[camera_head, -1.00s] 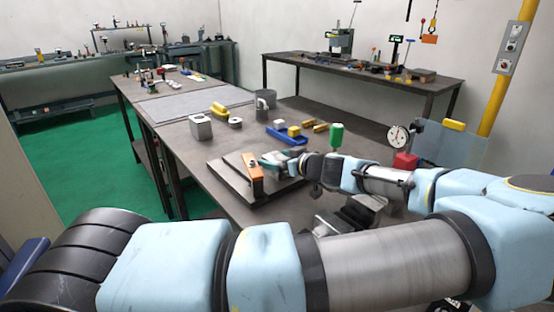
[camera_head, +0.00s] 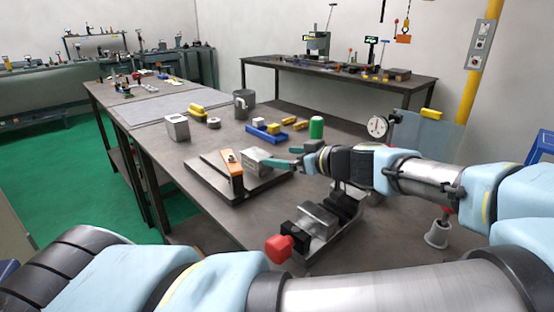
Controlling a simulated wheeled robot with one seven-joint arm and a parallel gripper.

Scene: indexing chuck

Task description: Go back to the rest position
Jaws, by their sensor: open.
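My gripper (camera_head: 280,157) is at the end of my arm, which reaches in from the right over the near workbench. Its teal fingers are apart and point left, and I see nothing held between them. The fingertips are right beside a grey metal block (camera_head: 255,171) on a dark base plate (camera_head: 205,177). I cannot tell whether a finger touches the block. The block's right side is partly hidden behind the lower finger.
A vise (camera_head: 318,220) with a red knob (camera_head: 279,249) sits in front of my wrist. The bench's left part (camera_head: 165,148) is mostly clear.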

